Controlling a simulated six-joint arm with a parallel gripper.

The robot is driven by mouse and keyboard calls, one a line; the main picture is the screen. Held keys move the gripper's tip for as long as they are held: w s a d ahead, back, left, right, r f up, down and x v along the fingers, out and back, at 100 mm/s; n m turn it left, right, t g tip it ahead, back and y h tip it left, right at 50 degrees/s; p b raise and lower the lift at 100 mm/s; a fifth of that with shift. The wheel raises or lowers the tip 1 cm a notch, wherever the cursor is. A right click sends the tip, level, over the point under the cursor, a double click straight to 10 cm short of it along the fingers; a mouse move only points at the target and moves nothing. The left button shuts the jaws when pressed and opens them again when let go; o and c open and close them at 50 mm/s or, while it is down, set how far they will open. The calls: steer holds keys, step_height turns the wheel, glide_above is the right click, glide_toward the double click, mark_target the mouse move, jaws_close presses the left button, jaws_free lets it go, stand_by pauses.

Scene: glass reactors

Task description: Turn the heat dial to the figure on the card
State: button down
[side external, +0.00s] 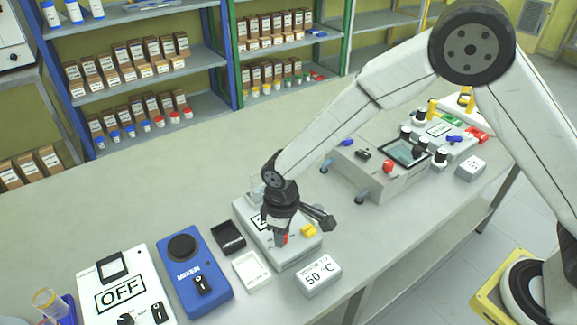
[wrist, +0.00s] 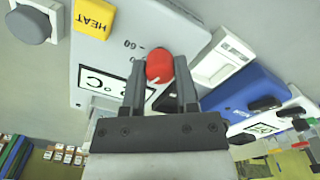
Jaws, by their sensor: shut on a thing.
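The red heat dial (wrist: 159,67) sits on the face of a light grey heater unit (wrist: 185,22), between the two fingers of my gripper (wrist: 160,80). The fingers are shut on it. A white line marks the dial, and a printed 60 shows beside it; other figures are partly hidden. A yellow HEAT label (wrist: 95,18) is on the same face, and a display ending in °C is partly covered by a finger. In the side view my gripper (side external: 281,236) points down at the unit (side external: 290,255). The card (side external: 318,274) reads 50 °C and stands in front of it.
Left of the heater are a white tray (side external: 250,270), a black tray (side external: 228,237), a blue mixer (side external: 190,273) and a white device reading OFF (side external: 121,295). A grey console with a screen (side external: 380,165) stands to the right.

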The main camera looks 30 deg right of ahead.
steer(key=m, duration=0.4)
stand_by(0.4)
steer(key=shift+c, duration=1.8)
jaws_free()
steer(key=shift+r, duration=0.1)
steer(key=shift+r, duration=3.8)
steer(key=shift+d, duration=0.1)
